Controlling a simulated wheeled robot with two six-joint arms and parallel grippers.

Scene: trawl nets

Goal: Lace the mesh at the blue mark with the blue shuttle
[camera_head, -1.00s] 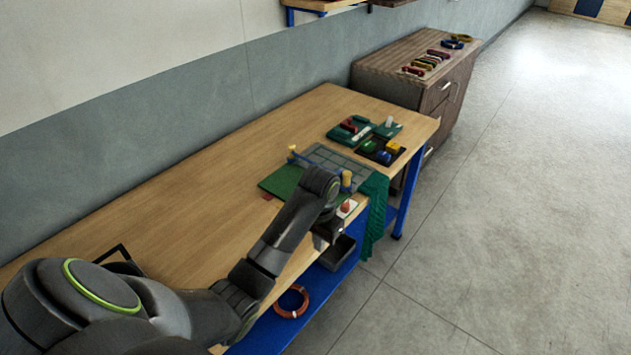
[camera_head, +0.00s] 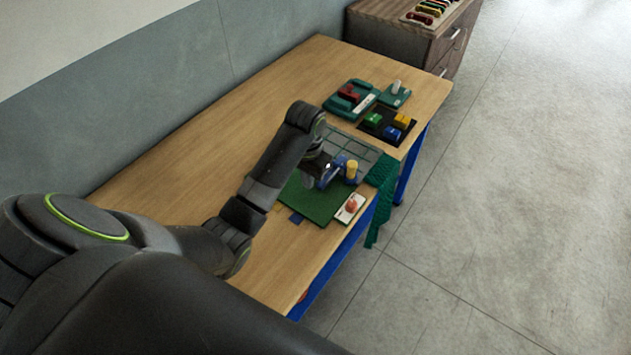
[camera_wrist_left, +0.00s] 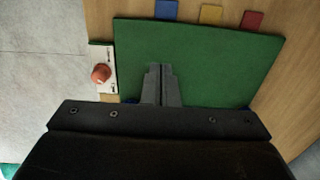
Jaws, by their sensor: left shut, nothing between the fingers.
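The blue shuttle (camera_head: 392,133) appears to be the blue piece in the black tray (camera_head: 362,133), beside a green and a yellow one. The mesh (camera_head: 362,149) is a grey-green grid behind the green mat (camera_head: 318,204), partly hidden by my arm. A blue tab (camera_head: 296,217) lies at the mat's edge; it also shows in the left wrist view (camera_wrist_left: 166,10). I cannot tell whether it is the blue mark. My left gripper (camera_head: 323,180) is over the mat, near a blue bar with a yellow post (camera_head: 351,169). Its fingers (camera_wrist_left: 160,72) are shut and empty. The right gripper is out of view.
A white plate with a red-orange knob (camera_head: 351,205) sits at the table's front edge. Green netting (camera_head: 380,195) hangs over that edge. A green holder with a red piece (camera_head: 349,93) stands farther back. Yellow (camera_wrist_left: 210,14) and red (camera_wrist_left: 252,20) tabs lie beside the mat. Bare wood is left.

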